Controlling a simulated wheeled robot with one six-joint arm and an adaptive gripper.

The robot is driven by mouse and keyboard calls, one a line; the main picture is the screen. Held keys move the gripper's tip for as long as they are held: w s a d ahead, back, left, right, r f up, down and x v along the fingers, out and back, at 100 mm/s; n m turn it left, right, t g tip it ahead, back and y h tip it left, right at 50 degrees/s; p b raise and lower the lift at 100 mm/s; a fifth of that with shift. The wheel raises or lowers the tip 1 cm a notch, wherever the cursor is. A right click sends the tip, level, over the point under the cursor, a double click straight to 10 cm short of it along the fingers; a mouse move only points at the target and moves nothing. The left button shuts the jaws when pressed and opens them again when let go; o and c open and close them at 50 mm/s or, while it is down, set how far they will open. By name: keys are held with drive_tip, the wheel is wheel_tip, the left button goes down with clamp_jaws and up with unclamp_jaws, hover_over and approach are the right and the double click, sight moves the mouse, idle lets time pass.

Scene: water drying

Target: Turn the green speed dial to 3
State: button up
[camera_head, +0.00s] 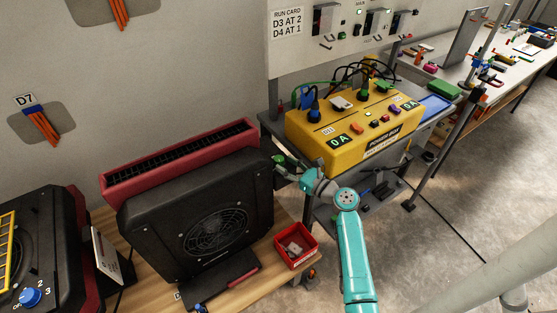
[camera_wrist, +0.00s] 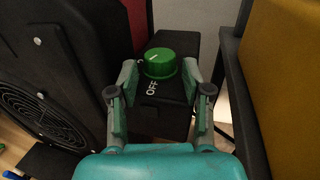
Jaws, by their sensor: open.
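The green speed dial (camera_wrist: 160,63) sits on a black box (camera_wrist: 157,110) in the wrist view. White "OFF" lettering shows on the box below it. A pale pointer line is on the dial's top; the other numbers are hidden or too small to read. My gripper (camera_wrist: 160,72) is open, with one finger on each side of the dial. I cannot tell whether the fingers touch it. In the head view my gripper (camera_head: 291,172) is at the right side of the large black and red dryer (camera_head: 195,210), and the dial is mostly hidden there.
A yellow power box (camera_head: 330,135) stands close to the right of my gripper. A red bin (camera_head: 296,247) sits on the wooden bench near the dryer. A second dryer with a blue dial (camera_head: 30,297) is at the lower left. Open floor lies to the right.

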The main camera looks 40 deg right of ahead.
sight(283, 163)
drive_tip(key=shift+w+a, duration=0.2)
drive_tip(key=shift+w, duration=0.85)
drive_tip(key=shift+w+a, duration=0.15)
drive_tip(key=shift+w, duration=0.85)
drive_tip(key=c, duration=0.9)
